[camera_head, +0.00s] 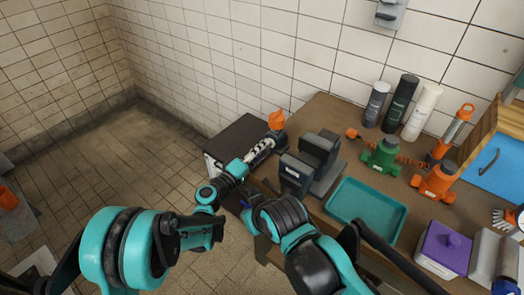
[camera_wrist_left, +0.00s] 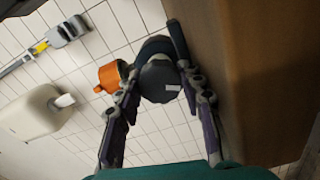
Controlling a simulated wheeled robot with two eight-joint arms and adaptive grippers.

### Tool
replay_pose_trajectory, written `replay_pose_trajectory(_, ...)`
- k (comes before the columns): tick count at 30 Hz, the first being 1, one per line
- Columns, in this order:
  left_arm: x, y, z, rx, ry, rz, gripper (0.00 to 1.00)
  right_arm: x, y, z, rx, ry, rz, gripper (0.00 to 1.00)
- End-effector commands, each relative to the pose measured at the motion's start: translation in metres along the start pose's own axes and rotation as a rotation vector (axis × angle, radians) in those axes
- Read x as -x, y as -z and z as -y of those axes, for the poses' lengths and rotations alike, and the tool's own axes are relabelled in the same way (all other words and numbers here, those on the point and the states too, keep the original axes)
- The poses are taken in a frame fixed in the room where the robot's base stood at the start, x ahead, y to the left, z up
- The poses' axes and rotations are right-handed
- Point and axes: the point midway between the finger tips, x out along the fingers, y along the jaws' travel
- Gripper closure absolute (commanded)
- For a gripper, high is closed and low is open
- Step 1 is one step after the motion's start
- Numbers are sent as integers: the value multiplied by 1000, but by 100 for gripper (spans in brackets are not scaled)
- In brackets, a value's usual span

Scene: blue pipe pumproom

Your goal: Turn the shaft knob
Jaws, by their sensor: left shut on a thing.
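The knob (camera_wrist_left: 160,80) is a dark grey round cap with a small pale label in the left wrist view. The fingers of my left gripper (camera_wrist_left: 160,100) stand on either side of it and are shut on it. In the head view my left gripper (camera_head: 262,150) reaches the back left corner of the bench, at a dark part (camera_head: 276,133) with an orange piece (camera_head: 277,119) above it. The orange piece also shows left of the knob in the wrist view (camera_wrist_left: 109,76). The fingers partly hide the knob's sides. My right arm crosses the front of the bench; I cannot make out its gripper.
The wooden bench (camera_head: 345,115) holds a dark device (camera_head: 312,160), a teal tray (camera_head: 367,209), green (camera_head: 381,155) and orange (camera_head: 436,183) fittings and several bottles. A dark-topped cabinet (camera_head: 240,138) stands left of it.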

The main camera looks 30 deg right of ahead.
Motion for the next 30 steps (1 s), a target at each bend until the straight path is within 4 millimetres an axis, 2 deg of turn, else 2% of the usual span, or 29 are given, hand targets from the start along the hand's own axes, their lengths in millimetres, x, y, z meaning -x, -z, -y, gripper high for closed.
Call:
replay_pose_trajectory(6,0,0,0,170,0,-1,91,0,0,0,0,0,0,100)
replay_pose_trajectory(15,0,0,0,322,1,-1,91,0,0,0,0,0,0,100)
replay_pose_trajectory(30,0,0,1,376,1,-1,91,0,0,0,0,0,0,100)
